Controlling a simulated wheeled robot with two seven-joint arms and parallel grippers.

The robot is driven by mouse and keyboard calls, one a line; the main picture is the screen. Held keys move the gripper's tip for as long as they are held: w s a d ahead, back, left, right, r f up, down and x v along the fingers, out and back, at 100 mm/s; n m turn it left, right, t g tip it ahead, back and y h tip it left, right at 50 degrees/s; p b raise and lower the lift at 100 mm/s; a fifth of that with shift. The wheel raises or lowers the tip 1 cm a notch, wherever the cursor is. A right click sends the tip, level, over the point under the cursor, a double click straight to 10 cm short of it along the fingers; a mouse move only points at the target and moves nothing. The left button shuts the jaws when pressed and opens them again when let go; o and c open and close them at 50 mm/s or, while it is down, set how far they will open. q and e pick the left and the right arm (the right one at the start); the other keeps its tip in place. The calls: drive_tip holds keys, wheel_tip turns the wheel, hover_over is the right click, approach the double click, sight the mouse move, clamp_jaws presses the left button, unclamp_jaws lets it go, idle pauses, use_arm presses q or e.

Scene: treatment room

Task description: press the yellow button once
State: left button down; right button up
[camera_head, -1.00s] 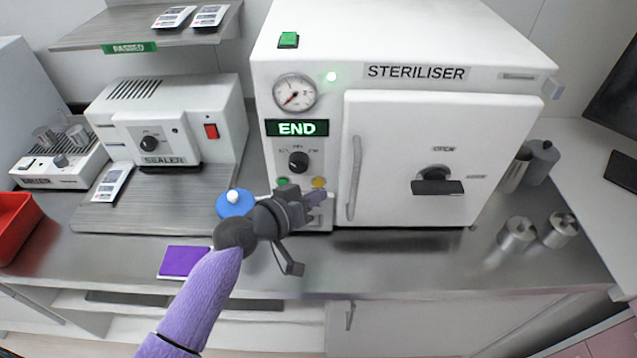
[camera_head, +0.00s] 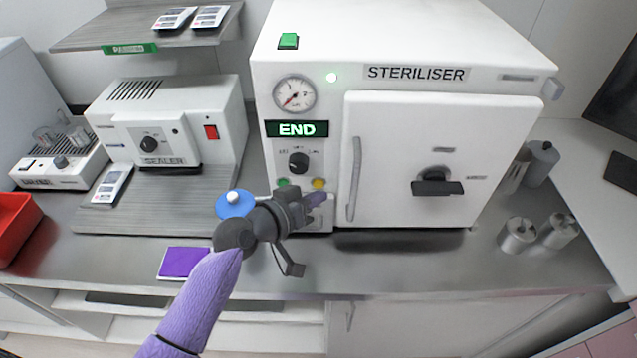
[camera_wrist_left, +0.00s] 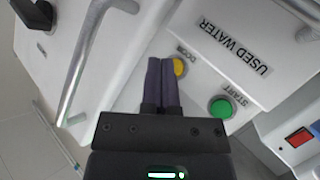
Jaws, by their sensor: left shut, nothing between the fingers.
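The yellow button (camera_head: 319,184) is on the lower left panel of the white steriliser (camera_head: 290,217), right of a green button (camera_head: 283,183). In the left wrist view the yellow button (camera_wrist_left: 180,67) is partly hidden by the fingertips and sits by the word DOOR. My left gripper (camera_head: 316,199) is shut and empty, with its purple fingertips just below the button in the head view. In the left wrist view its fingertips (camera_wrist_left: 162,62) overlap the button's edge. I cannot tell whether they touch it. My right gripper is not in view.
The steriliser door handle (camera_head: 354,178) stands out close to the right of my left gripper. A blue round object (camera_head: 235,204) and a purple pad (camera_head: 184,262) lie near my left arm. The sealer (camera_head: 170,125) stands to the left.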

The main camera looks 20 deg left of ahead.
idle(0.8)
use_arm(q)
drive_tip(key=shift+w+a, duration=0.1)
drive_tip(key=shift+w, duration=0.3)
drive_tip(key=shift+w+a+b, duration=0.15)
drive_tip(key=shift+w+b, duration=0.25)
idle(0.4)
idle(0.3)
drive_tip(key=shift+s+d+r+p, duration=0.1)
drive_tip(key=shift+s+d+p, duration=0.1)
drive_tip(key=shift+s+p, duration=0.4)
drive_tip(key=shift+s, duration=0.2)
